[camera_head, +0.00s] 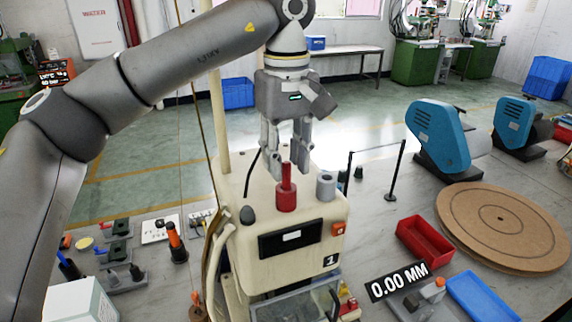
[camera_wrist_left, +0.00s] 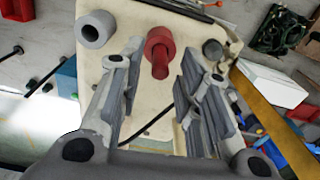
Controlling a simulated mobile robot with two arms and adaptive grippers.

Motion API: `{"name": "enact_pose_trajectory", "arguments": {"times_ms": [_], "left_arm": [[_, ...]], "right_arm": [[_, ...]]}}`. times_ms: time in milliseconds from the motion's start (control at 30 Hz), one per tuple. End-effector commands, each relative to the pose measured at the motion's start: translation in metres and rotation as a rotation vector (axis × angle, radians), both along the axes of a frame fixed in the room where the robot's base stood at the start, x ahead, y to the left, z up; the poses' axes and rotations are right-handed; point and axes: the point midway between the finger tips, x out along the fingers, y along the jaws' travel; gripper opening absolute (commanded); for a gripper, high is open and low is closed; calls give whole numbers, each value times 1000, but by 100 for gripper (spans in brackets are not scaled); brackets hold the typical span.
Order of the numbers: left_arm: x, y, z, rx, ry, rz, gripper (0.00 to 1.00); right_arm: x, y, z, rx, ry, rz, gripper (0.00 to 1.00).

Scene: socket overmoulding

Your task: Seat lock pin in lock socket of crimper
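The lock pin (camera_head: 286,197), a red piece with a thick round base and a thinner upright shaft, stands on the cream top of the crimper (camera_head: 250,187). Beside it to the right is a short grey hollow cylinder (camera_head: 326,186), which looks like the lock socket; its top hole appears empty in the left wrist view (camera_wrist_left: 95,28). My left gripper (camera_head: 291,172) points down over the crimper top, open, its fingers apart. In the left wrist view the red pin (camera_wrist_left: 159,50) shows between the fingertips, with no visible contact. My right gripper is out of view.
A dark knob (camera_head: 247,215) sits on the crimper top left of the pin. A red tray (camera_head: 424,241), a blue tray (camera_head: 481,297) and a round brown board (camera_head: 503,226) lie on the bench to the right. A thin black stand (camera_head: 396,172) rises behind.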

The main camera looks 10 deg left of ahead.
Motion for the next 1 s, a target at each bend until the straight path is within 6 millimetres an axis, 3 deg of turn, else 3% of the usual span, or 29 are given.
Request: {"name": "enact_pose_trajectory", "arguments": {"times_ms": [67, 300, 500, 700, 1000], "left_arm": [[0, -1, 14, -2, -4, 0, 32], [0, 0, 66, 2, -3, 1, 32], [0, 0, 94, 2, -1, 1, 32], [0, -1, 105, 1, 1, 0, 32], [0, 0, 105, 2, 1, -1, 32]], "right_arm": [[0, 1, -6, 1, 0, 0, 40], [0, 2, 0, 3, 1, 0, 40], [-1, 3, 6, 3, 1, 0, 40], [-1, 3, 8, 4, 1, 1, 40], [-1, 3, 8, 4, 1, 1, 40]]}}
